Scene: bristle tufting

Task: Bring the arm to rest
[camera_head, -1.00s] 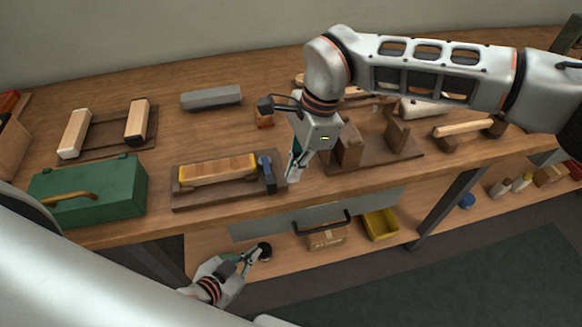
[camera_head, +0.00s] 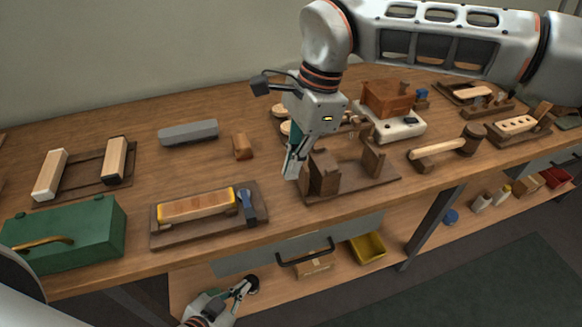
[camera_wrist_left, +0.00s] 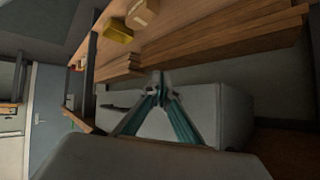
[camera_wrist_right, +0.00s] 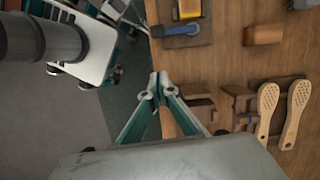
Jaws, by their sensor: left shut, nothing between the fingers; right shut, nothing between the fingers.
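My right gripper (camera_head: 292,170) points down over the front part of the bench, just left of a dark wooden fixture (camera_head: 345,190). It is shut and empty; its fingertips meet in the right wrist view (camera_wrist_right: 158,80). My left gripper (camera_head: 245,290) is low in front of the bench, below the tabletop near the lower shelf. It is shut with nothing in it, and its fingertips meet in the left wrist view (camera_wrist_left: 158,80). My right arm (camera_head: 440,45) reaches in from the upper right above the bench.
A clamped yellow-edged block (camera_head: 197,207) lies on a board left of my right gripper. A green toolbox (camera_head: 90,235) stands at the left front. A drawer handle (camera_head: 305,253) and yellow bin (camera_head: 368,247) are under the tabletop. A wooden mallet (camera_head: 440,148) lies to the right.

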